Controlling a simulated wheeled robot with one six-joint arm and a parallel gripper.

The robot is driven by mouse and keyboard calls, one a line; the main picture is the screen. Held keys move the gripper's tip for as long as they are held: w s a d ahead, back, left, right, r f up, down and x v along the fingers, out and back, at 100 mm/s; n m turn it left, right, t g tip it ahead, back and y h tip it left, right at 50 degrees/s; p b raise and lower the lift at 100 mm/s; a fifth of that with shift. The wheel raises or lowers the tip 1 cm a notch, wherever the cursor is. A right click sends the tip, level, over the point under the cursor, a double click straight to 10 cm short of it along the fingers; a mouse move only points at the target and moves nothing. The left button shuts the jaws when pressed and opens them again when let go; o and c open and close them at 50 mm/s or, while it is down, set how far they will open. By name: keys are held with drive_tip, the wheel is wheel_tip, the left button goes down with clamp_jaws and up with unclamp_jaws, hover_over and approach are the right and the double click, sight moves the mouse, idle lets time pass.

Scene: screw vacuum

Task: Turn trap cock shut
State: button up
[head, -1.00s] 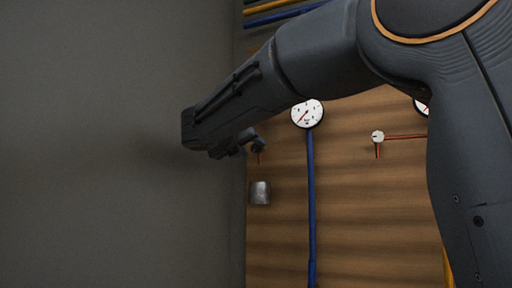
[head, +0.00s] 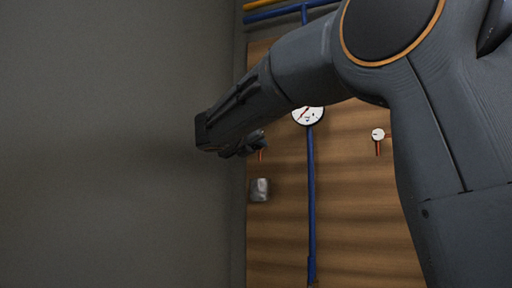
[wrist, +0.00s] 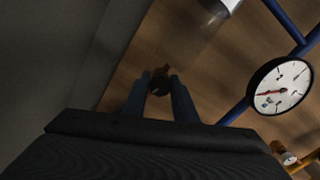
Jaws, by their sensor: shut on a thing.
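My gripper (head: 252,146) is at the upper left of the wooden panel, close to the grey wall. In the wrist view its two fingers (wrist: 160,90) are closed on a small dark round knob, which I take to be the trap cock (wrist: 159,85). A short orange-red piece, likely part of the cock, hangs just below the fingers in the head view (head: 261,155). Most of the cock is hidden by the fingers and my arm, so its angle is hard to tell. A silvery cylindrical cup (head: 260,190) is on the panel below it.
A white dial gauge (head: 308,114) on a blue vertical pipe (head: 311,195) stands right of the gripper. A small white-headed cock with a red lever (head: 378,136) is farther right. The grey wall (head: 110,150) is close on the left. The lower panel is clear.

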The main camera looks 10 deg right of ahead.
drive_tip(key=shift+f+m+b, duration=0.1)
drive_tip(key=shift+m+b, duration=0.2)
drive_tip(key=shift+b, duration=0.05)
drive_tip(key=m+b, duration=0.2)
drive_tip(key=shift+f+m+b, duration=0.1)
drive_tip(key=shift+m+b, duration=0.2)
drive_tip(key=shift+b, duration=0.05)
drive_tip(key=m+b, duration=0.3)
drive_tip(key=shift+m, duration=0.3)
drive_tip(key=m+b, duration=0.4)
drive_tip(key=shift+w+a, duration=0.1)
drive_tip(key=shift+m+b, duration=1.25)
drive_tip(key=shift+m, duration=0.25)
drive_tip(key=shift+r, duration=0.2)
drive_tip(key=o, duration=1)
drive_tip(key=shift+o, duration=0.2)
drive_tip(key=shift+r, duration=0.1)
